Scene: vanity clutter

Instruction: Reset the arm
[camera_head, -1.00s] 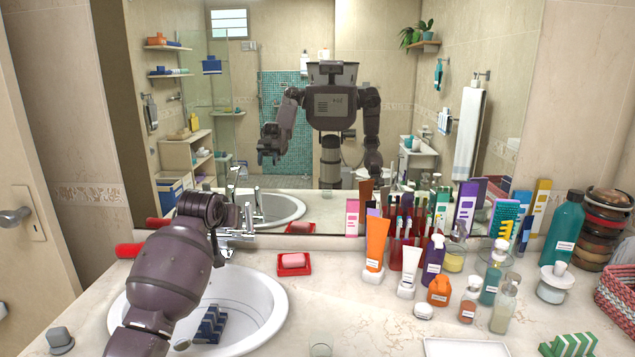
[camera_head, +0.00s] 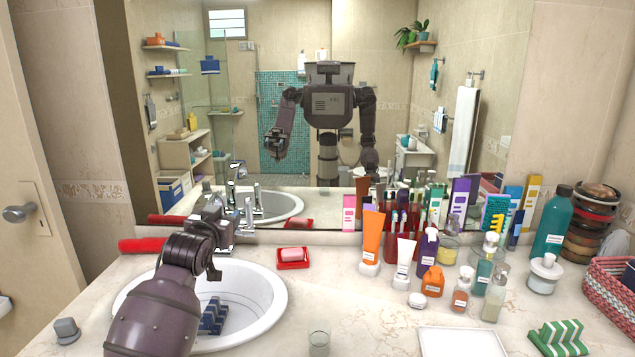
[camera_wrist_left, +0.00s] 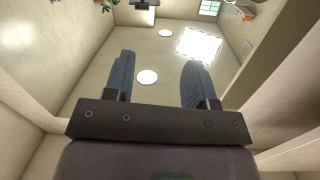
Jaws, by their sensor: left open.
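My left arm comes in from the lower left of the head view, over the left part of the sink. My left gripper (camera_head: 212,222) is near the faucet in that view, partly hidden by my wrist. In the left wrist view the left gripper (camera_wrist_left: 160,80) has its two blue-grey fingers wide apart, with nothing between them. That view looks up at the ceiling and its lights. The mirror (camera_head: 400,100) shows my body with one forearm raised. My right gripper does not show directly.
Several bottles and tubes, including an orange tube (camera_head: 372,240), crowd the counter's right. A glass (camera_head: 319,343) and white tray (camera_head: 465,343) are in front.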

